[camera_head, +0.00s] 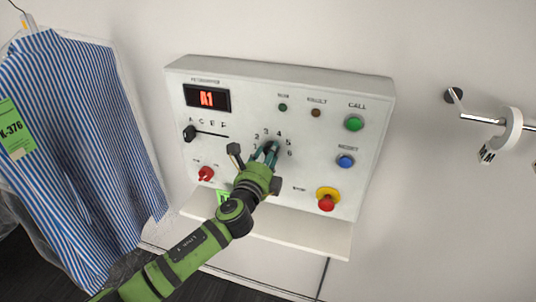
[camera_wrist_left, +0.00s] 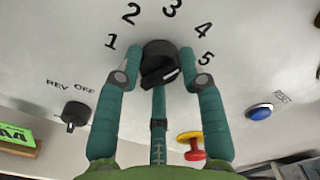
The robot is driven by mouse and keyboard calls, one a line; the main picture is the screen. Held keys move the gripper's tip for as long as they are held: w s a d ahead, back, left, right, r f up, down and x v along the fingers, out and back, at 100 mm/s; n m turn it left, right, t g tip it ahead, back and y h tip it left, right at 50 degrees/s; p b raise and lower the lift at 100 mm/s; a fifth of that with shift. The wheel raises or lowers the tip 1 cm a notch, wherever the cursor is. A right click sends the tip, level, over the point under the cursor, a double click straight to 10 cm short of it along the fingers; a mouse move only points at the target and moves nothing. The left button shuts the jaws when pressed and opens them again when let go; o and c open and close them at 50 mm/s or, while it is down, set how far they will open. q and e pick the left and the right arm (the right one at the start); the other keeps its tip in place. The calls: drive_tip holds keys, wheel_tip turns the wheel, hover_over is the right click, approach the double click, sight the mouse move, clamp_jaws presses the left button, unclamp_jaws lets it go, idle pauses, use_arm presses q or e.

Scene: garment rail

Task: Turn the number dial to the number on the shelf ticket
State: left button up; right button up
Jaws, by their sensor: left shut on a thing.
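The number dial (camera_wrist_left: 158,58) is a black round knob with a raised grip, on the white control panel (camera_head: 240,88). Printed numbers run around it; 1 to 5 show in the left wrist view. My left gripper (camera_head: 268,153) is shut on the dial, with green fingers on both sides of it. I cannot tell which number the dial points to. A green ticket (camera_head: 222,197) sits at the shelf (camera_head: 310,240), largely hidden by my left arm. It shows cut off in the left wrist view (camera_wrist_left: 14,132), its code not fully readable. My right gripper is not in view.
Near the dial are a black slider (camera_head: 189,133), a red switch (camera_head: 205,173), a blue button (camera_head: 345,161), a green button (camera_head: 354,123) and a red stop button (camera_head: 326,201). A red display (camera_head: 207,98) is above left. A striped shirt (camera_head: 85,130) hangs left.

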use_arm(q)
drive_tip(key=o, duration=1.1)
drive_tip(key=shift+c, duration=0.2)
drive_tip(key=shift+o, duration=0.4)
drive_tip(key=v, duration=1.2)
